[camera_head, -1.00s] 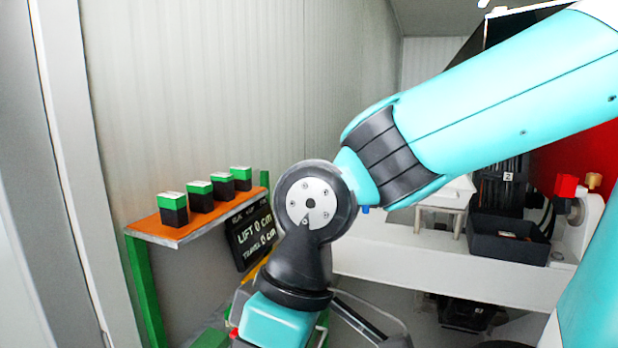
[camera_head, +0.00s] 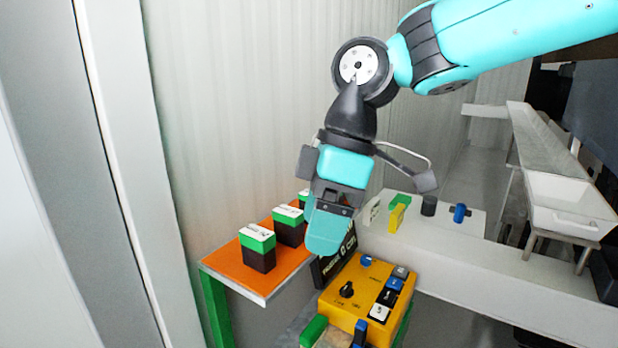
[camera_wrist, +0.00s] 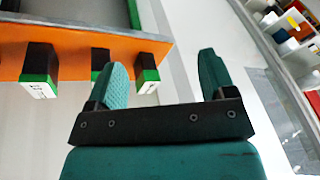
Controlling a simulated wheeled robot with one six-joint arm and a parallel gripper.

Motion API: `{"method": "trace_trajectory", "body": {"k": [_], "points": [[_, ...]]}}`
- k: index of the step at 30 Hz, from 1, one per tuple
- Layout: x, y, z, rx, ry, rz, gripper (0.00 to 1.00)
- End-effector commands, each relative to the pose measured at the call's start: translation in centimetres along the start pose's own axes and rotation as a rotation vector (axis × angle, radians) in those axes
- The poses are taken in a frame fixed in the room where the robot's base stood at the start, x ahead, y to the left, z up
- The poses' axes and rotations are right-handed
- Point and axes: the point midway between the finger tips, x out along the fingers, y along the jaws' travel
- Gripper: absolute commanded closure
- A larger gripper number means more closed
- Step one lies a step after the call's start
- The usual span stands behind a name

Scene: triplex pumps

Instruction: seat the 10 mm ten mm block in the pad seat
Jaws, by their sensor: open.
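Several black blocks with green upper bands and white labelled tops stand on an orange shelf (camera_head: 226,262). The nearest block (camera_head: 257,247) is clear, and a second block (camera_head: 290,226) stands behind it. My gripper partly hides the others. The labels are too small to tell which block is the 10 mm one. My gripper (camera_head: 326,236) points down by the shelf's right edge. I cannot make out the pad seat.
A yellow control box (camera_head: 350,290) with a black knob and several buttons stands below right of my gripper. A dark display board (camera_head: 335,262) is partly hidden behind the gripper. A white bench (camera_head: 460,225) holds small coloured parts. A ribbed wall (camera_head: 230,120) stands behind the shelf.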

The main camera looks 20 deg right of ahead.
Motion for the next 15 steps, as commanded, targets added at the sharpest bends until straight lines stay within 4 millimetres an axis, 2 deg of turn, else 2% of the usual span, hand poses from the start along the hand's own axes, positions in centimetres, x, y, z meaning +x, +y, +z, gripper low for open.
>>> {"method": "trace_trajectory", "body": {"k": [1, 3, 6, 10, 13, 15], "points": [[-4.3, 2.1, -2.0, -0.139, -0.022, -0.007, 0.23], [-7.6, 4.8, -3.5, -0.343, -0.057, -0.016, 0.23], [-11.4, 8.4, -4.5, -0.595, -0.111, -0.029, 0.23], [-14.6, 11.9, -4.5, -0.827, -0.171, -0.044, 0.23], [-15.6, 13.3, -4.3, -0.927, -0.201, -0.054, 0.23], [-15.5, 13.8, -4.0, -0.961, -0.211, -0.057, 0.23]]}}
